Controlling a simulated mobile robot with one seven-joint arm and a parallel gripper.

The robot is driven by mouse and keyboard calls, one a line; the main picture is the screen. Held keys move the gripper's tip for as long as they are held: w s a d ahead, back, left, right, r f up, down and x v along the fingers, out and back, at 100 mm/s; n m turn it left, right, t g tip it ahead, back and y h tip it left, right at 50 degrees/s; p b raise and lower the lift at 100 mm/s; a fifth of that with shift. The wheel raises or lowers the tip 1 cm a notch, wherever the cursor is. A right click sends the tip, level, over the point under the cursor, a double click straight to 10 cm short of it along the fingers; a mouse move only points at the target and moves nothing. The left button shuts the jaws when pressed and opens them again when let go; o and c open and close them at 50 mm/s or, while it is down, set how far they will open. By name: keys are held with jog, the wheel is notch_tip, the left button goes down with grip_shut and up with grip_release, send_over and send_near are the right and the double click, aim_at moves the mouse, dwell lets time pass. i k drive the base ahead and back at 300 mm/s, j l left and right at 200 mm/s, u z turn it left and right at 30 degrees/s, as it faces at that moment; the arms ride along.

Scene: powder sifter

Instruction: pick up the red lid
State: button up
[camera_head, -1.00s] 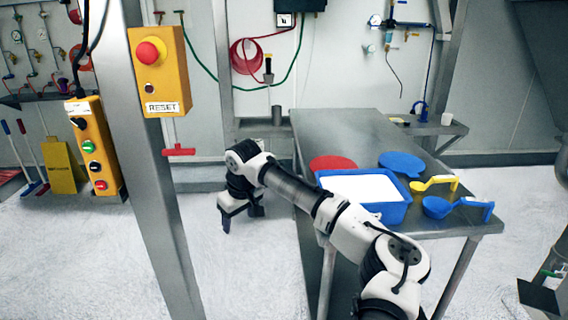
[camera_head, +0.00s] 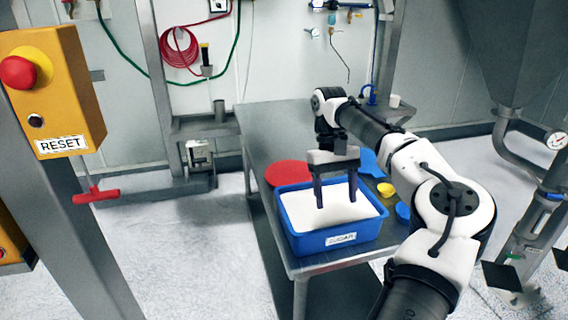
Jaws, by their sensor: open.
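The red lid (camera_head: 288,173) is a flat round disc lying on the metal table, behind and left of the blue bin. My gripper (camera_head: 336,203) is open and empty, pointing down in front of the white powder in the bin as seen from here. It appears to the right of the lid and nearer the camera. The lid's near edge is partly hidden by the bin. I cannot tell the exact height of the fingertips over the powder.
The blue bin (camera_head: 335,242), labelled SUGAR, holds white powder. A blue lid (camera_head: 369,161), a yellow scoop (camera_head: 386,189) and a blue scoop (camera_head: 403,211) lie partly hidden behind my arm. A post with a yellow RESET box (camera_head: 70,95) stands left.

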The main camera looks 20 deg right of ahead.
aim_at(283, 172)
jog(key=i, duration=0.9)
